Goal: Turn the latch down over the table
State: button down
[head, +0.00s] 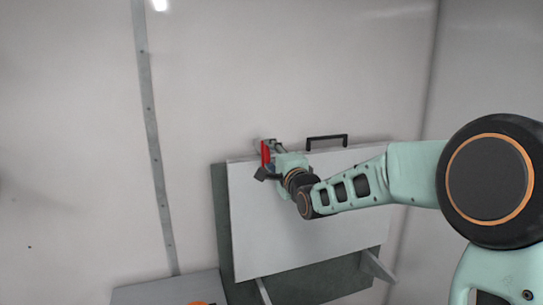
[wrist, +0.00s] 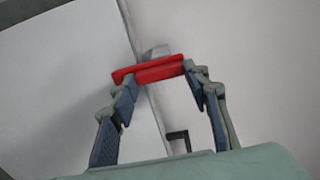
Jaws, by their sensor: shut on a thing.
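The table (head: 300,225) is a white panel folded up against the wall, with its top edge at the latch. The red latch (head: 265,153) is at that top edge, left of the black handle. In the wrist view the red latch (wrist: 155,72) is a bar lying across the panel's edge, between my fingertips. My gripper (wrist: 160,82) is shut on it, one finger at each end. In the head view my gripper (head: 272,168) comes in from the right and hides part of the latch mount.
A black handle (head: 326,141) stands on the panel's top edge; it also shows in the wrist view (wrist: 180,138). Grey brackets (head: 375,266) are at the panel's lower part. A grey box top (head: 165,290) is at lower left. The wall above is clear.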

jog(key=shift+r, duration=0.1)
dwell(0.5)
jog(key=c, duration=1.1)
grip_release()
jog(key=v, duration=1.2)
